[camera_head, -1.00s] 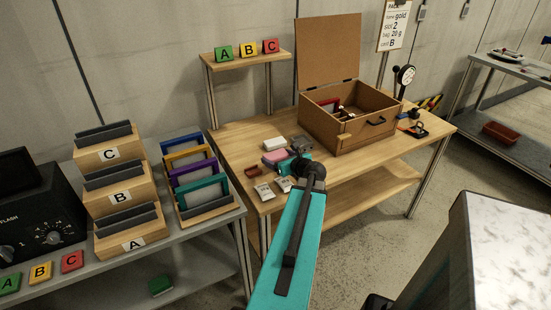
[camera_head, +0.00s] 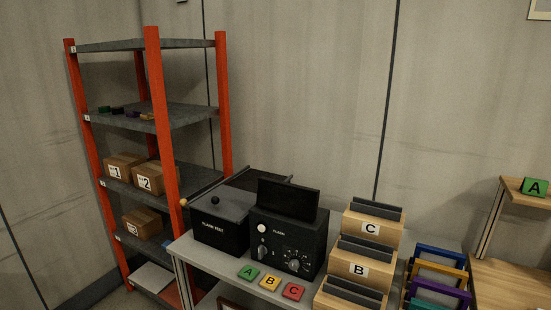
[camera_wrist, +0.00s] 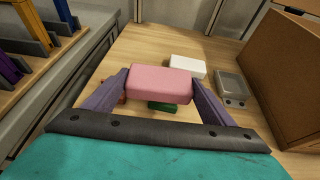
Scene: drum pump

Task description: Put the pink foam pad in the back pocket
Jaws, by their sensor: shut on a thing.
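The pink foam pad (camera_wrist: 160,84) shows in the wrist view as a soft pink block with rounded edges. My gripper (camera_wrist: 158,88) is shut on it, with one purple finger on each side. The pad is held above the wooden table. The pad and my gripper are not in the head view. The back pocket cannot be made out in either view.
In the wrist view, a white block (camera_wrist: 187,67), a grey box (camera_wrist: 231,88) and a green piece (camera_wrist: 163,107) lie below the pad. A brown wooden box (camera_wrist: 285,80) stands right. The head view shows an orange-post shelf (camera_head: 162,118) and a black flash device (camera_head: 287,240).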

